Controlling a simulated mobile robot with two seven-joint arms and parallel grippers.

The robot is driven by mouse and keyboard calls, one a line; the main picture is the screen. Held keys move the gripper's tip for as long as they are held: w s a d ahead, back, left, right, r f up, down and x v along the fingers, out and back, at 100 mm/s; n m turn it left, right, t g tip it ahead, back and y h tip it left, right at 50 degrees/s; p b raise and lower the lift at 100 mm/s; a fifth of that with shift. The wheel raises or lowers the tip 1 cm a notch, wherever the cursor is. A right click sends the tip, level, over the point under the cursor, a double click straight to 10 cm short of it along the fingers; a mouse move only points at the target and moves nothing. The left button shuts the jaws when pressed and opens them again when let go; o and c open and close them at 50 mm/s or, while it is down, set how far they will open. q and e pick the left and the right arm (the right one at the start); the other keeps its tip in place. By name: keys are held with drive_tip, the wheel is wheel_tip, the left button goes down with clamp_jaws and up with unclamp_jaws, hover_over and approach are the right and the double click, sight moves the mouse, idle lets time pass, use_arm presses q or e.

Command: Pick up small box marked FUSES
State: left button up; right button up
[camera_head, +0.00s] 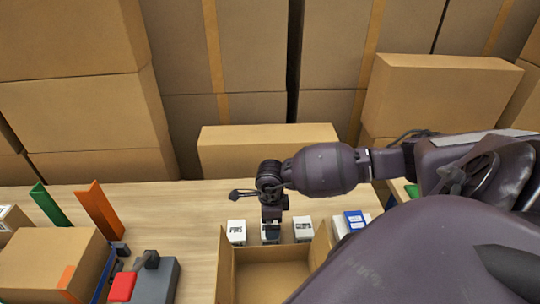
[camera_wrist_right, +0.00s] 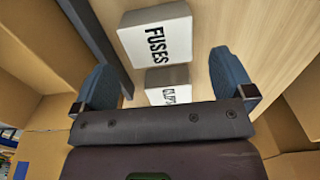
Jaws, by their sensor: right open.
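The small white box marked FUSES (camera_wrist_right: 155,32) lies in the upper middle of the right wrist view, its dark lettering facing up. A second small white box (camera_wrist_right: 168,78), its label partly hidden and seeming to read CLIPS, shows between the fingers. My right gripper (camera_wrist_right: 165,82) is open and empty, its fingers spread wide. In the head view my right gripper (camera_head: 271,226) hangs over the middle of a row of small white boxes and partly hides that one. The lettering there is too small to read. My left gripper is not in view.
White boxes stand left (camera_head: 236,232) and right (camera_head: 303,229) of the gripper. An open cardboard box (camera_head: 270,252) stands in front of them. A blue-topped item (camera_head: 355,220) lies farther right. Large cartons (camera_head: 265,145) close off the back. Bare tabletop (camera_head: 170,205) shows at left.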

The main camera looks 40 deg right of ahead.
drive_tip(key=shift+a+f+p, duration=0.15)
drive_tip(key=shift+f+p, duration=0.25)
drive_tip(key=shift+f, duration=2.5)
drive_tip(key=c, duration=0.9)
